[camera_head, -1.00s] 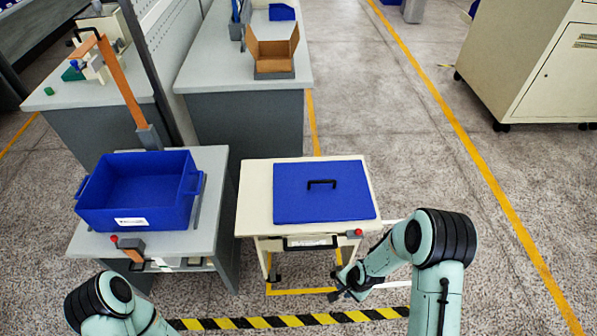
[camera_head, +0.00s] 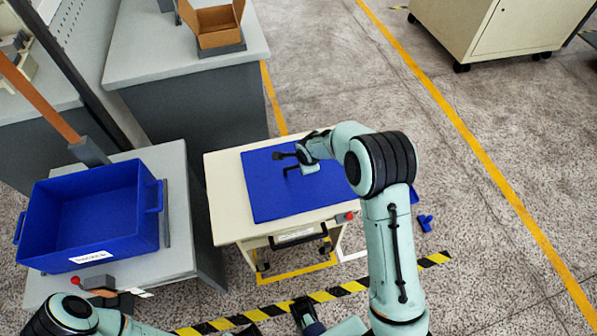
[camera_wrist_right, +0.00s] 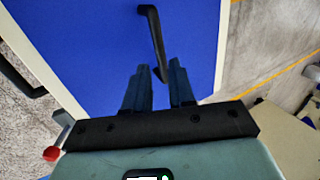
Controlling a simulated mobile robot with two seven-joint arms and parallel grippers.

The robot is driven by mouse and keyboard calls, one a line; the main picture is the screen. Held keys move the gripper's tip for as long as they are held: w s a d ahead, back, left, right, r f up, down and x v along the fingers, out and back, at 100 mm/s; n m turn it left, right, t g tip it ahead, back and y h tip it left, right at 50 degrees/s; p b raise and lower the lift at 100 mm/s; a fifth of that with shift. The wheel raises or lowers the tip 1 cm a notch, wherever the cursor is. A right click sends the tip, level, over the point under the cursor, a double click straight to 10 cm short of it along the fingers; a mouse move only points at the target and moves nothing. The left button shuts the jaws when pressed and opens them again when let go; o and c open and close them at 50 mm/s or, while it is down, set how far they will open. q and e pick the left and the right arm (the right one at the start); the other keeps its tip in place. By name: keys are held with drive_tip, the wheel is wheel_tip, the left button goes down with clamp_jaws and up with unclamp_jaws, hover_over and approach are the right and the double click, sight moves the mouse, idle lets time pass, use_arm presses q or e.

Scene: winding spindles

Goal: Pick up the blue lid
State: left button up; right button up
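The blue lid (camera_head: 272,198) lies flat on the cream cart (camera_head: 228,208). Its black handle (camera_wrist_right: 151,22) stands up from the lid. My right gripper (camera_head: 287,163) is over the lid at the handle. In the right wrist view, its two fingers (camera_wrist_right: 160,73) are apart, with the lower end of the handle at the gap between their tips. I cannot tell whether they touch it. My left arm enters at the bottom left of the head view.
A blue open crate (camera_head: 125,245) stands on the grey table (camera_head: 180,190) to the left. A cardboard box (camera_head: 213,25) sits on the bench behind. A small blue piece (camera_head: 425,222) lies on the floor right of the cart. Floor on the right is open.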

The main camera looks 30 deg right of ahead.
drive_tip(key=x, duration=0.6)
drive_tip(key=shift+w+a+f+p, duration=0.2)
drive_tip(key=shift+w+f+p, duration=0.05)
drive_tip(key=shift+w+p, duration=0.05)
clamp_jaws()
